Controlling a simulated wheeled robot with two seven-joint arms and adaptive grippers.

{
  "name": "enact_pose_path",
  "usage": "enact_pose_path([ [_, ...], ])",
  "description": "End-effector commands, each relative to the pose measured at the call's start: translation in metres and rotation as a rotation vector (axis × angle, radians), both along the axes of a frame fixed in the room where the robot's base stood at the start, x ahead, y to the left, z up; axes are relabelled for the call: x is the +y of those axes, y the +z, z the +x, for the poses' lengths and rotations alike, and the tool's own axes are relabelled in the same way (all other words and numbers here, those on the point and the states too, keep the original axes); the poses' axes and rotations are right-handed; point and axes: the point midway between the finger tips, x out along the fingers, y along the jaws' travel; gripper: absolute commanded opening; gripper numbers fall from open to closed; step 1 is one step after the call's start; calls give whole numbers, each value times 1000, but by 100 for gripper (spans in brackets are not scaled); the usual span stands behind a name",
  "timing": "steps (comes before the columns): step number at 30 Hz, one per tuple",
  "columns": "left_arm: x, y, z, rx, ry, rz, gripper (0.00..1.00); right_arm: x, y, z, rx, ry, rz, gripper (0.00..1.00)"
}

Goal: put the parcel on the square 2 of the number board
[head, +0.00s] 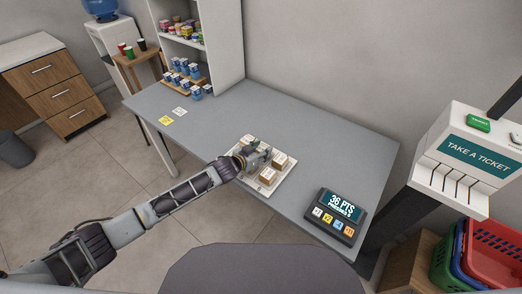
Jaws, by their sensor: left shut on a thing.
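The number board (263,188) is a pale tray-like square on the grey counter, left of the dark display. Small brown parcels with white labels are on it: one parcel (281,160) at the right, another parcel (267,175) nearer me, and one partly hidden at the far side. My left gripper (260,158) is over the board's middle and left part, shut on a parcel that its fingers mostly hide. I cannot tell whether that parcel touches the board. The square numbers are too small or covered to read. My right gripper is not in view.
A dark display (336,213) reading "36 PTS" with several coloured buttons stands right of the board. Yellow and white notes (180,111) lie at the counter's left. A shelf (222,50) with small boxes stands behind them. The counter's (330,140) back right is clear.

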Motion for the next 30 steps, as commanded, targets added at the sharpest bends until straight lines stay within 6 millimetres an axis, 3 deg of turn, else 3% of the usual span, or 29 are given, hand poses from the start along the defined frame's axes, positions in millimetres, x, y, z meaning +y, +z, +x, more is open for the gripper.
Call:
enact_pose_path([
  [4,0,-3,0,0,0,0,19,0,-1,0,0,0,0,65],
  [5,0,-3,0,0,0,0,47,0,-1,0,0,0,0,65],
  [9,0,-2,0,0,0,0,65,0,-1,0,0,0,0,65],
  [30,7,4,-9,2,1,1,66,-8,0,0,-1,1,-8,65],
])
